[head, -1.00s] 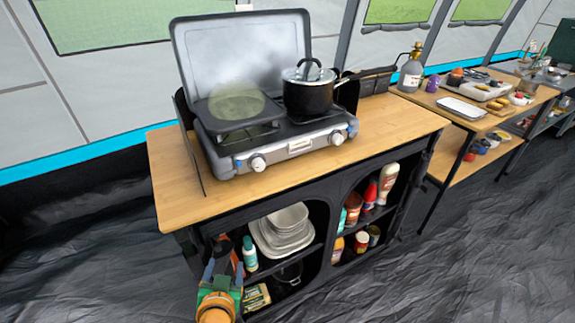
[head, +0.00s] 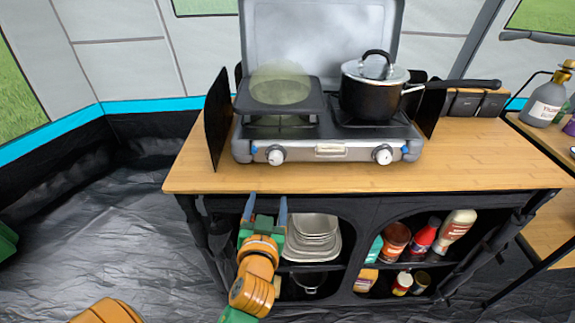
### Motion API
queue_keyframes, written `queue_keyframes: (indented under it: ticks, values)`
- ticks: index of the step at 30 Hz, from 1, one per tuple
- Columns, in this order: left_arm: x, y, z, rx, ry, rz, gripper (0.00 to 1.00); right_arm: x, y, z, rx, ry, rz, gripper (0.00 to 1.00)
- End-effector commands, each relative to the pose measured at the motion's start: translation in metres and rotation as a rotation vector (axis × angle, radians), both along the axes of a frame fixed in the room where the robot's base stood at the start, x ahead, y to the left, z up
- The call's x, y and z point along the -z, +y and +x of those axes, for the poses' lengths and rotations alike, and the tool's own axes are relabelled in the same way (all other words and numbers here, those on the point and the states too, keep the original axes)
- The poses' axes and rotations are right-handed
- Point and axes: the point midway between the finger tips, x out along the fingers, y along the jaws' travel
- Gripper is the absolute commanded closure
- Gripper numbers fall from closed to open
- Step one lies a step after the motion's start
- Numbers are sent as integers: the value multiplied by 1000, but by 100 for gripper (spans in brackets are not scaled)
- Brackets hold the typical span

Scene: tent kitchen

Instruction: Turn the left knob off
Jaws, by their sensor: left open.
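The camp stove (head: 330,148) stands on the wooden counter with its lid up. Its left knob (head: 276,156) is a round white dial on the front panel; its exact setting is too small to read. The right knob (head: 382,155) sits farther right on the same panel. My left gripper (head: 265,203) is open and empty, in front of the cabinet and below the counter's front edge in the picture. Its two fingers point up toward the left knob, apart from it. My right gripper is not in view.
A black lidded pot (head: 372,100) stands on the right burner, its handle pointing right. A translucent greenish round shape (head: 280,84) shows over the left burner. The wooden counter (head: 450,170) is bare in front. Plates (head: 314,232) and bottles fill the shelves below.

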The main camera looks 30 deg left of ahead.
Motion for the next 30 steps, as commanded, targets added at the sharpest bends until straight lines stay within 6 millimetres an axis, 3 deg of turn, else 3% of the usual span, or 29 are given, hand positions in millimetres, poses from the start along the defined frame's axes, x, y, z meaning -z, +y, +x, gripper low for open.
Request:
queue_keyframes:
  ticks: [13, 22, 30]
  values:
    - [-43, 1, 17, 3, -169, 79, 28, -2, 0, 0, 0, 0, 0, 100]
    - [-43, 27, 66, 3, -169, 79, 28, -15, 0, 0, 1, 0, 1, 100]
    - [-41, 33, 75, 2, -168, 76, 28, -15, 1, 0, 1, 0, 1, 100]
